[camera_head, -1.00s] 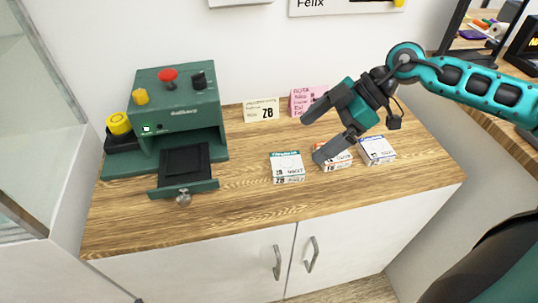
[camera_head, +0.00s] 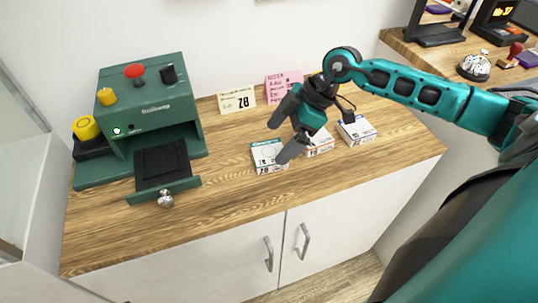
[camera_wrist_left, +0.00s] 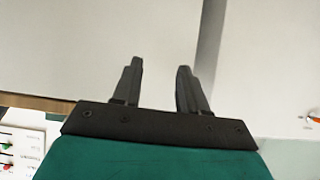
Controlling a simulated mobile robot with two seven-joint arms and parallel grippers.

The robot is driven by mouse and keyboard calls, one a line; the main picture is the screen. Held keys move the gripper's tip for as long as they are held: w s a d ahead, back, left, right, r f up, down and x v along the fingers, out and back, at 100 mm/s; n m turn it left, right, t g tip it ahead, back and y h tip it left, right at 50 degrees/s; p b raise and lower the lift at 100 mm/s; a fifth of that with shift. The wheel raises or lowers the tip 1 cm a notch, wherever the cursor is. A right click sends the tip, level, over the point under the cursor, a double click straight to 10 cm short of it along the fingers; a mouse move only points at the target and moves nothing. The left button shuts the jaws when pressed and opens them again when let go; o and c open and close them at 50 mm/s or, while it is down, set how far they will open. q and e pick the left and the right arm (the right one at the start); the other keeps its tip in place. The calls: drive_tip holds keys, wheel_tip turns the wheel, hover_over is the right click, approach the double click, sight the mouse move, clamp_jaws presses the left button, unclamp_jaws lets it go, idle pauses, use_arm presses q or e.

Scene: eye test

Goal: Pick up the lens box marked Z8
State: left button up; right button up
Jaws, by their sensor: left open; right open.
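Three small white lens boxes stand in a row on the wooden counter top (camera_head: 215,195). The left box (camera_head: 263,158) has a green band; its front marking looks like Z8 but is small and partly covered. The middle box (camera_head: 321,144) has an orange band, and the right box (camera_head: 356,131) a blue one; I cannot read their markings clearly. My right gripper (camera_head: 277,141) is open and empty, its fingers pointing left over the left box, one finger covering that box's right side. My left gripper (camera_wrist_left: 160,65) shows open and empty in the left wrist view.
A green machine (camera_head: 150,105) with an open drawer (camera_head: 162,172) and knobs stands left. A card marked Z8 (camera_head: 237,100) and a pink note (camera_head: 284,83) stand behind the boxes. The counter front is clear. A bell (camera_head: 474,66) sits on another surface at upper right.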

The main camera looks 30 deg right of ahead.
sight(269, 151)
drive_tip(key=x, duration=0.4)
drive_tip(key=shift+s+d, duration=0.1)
drive_tip(key=c, duration=1)
drive_tip(key=shift+r, duration=0.1)
